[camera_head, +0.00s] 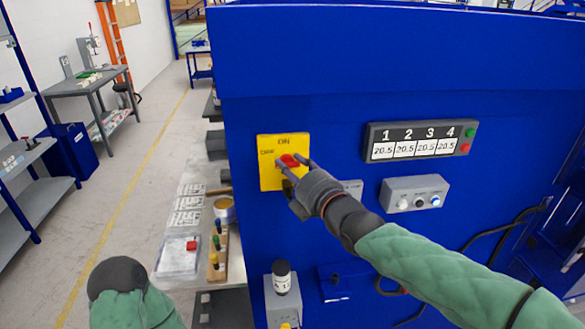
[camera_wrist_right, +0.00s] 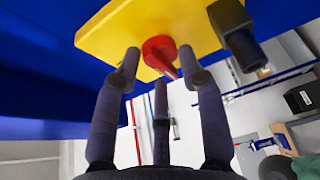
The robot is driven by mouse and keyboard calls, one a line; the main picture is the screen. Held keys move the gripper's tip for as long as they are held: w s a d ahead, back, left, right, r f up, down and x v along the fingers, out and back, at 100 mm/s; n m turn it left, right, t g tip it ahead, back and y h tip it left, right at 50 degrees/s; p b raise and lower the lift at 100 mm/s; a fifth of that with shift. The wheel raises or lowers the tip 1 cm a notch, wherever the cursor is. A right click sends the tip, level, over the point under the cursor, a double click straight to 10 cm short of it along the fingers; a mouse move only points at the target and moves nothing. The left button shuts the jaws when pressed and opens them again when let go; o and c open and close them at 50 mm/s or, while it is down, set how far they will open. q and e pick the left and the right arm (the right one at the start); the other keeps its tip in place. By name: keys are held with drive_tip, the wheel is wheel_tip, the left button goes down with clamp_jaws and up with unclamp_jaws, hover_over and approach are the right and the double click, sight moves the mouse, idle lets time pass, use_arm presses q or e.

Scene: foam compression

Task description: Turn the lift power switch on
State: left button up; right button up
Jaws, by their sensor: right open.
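The lift power switch is a red rotary knob (camera_head: 289,160) on a yellow plate (camera_head: 270,178) fixed to the blue machine face. The plate reads ON at the top and OFF at the left. My right gripper (camera_head: 297,168) is in front of the knob and partly covers it. In the right wrist view the gripper (camera_wrist_right: 160,68) is open, its fingers spread around the red knob (camera_wrist_right: 159,50), with nothing held. I cannot tell whether a finger touches the knob, or its exact setting. My left gripper is not in view; a dark, rounded part of my left arm shows at lower left.
A numbered display panel (camera_head: 420,141) and a grey control box (camera_head: 414,194) sit right of the switch. A workbench with small parts is left of the machine. The aisle floor (camera_head: 137,165) is clear.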

drive_tip(key=shift+d, duration=0.1)
clamp_jaws()
drive_tip(key=shift+f, duration=0.1)
